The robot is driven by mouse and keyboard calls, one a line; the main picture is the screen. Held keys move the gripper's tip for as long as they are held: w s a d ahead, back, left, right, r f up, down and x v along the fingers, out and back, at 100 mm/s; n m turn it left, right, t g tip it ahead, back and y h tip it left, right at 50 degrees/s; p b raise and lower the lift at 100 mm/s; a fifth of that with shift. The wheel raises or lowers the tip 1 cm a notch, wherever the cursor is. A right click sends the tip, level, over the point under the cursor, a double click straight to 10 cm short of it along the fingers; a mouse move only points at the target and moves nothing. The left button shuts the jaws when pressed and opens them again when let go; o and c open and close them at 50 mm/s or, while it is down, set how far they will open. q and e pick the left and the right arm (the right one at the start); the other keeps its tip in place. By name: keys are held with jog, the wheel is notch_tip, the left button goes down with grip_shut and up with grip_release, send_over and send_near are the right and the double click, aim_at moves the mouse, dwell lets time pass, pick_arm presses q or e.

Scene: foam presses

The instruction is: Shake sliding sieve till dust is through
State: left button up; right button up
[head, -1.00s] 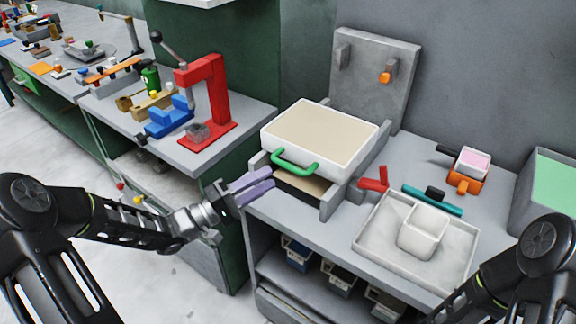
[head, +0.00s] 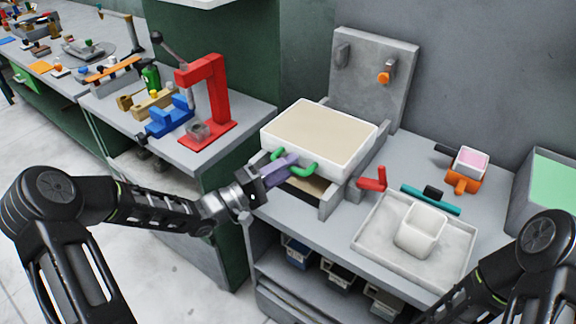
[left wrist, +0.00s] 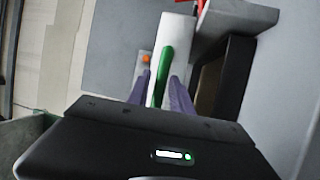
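The sliding sieve is a white-rimmed box (head: 340,150) with a beige mesh surface (head: 318,132), set in a grey frame on the bench. A green handle (head: 303,171) sits on its front; it also shows in the left wrist view (left wrist: 165,62). My left gripper (head: 283,167) is at the handle with its purple fingers. In the left wrist view its fingers (left wrist: 161,92) stand on either side of the green handle, with gaps showing, so it looks open. Part of the handle is hidden behind the fingers. My right gripper is out of view. I cannot make out dust on the mesh.
A grey panel with an orange knob (head: 384,77) stands behind the sieve. To the right are a red lever (head: 373,179), a teal bar (head: 430,199) and a white tray (head: 375,242) holding a square cup (head: 420,230). A red press (head: 222,100) stands on the left bench.

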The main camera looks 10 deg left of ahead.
pick_arm(q)
grip_shut()
dwell(1.1)
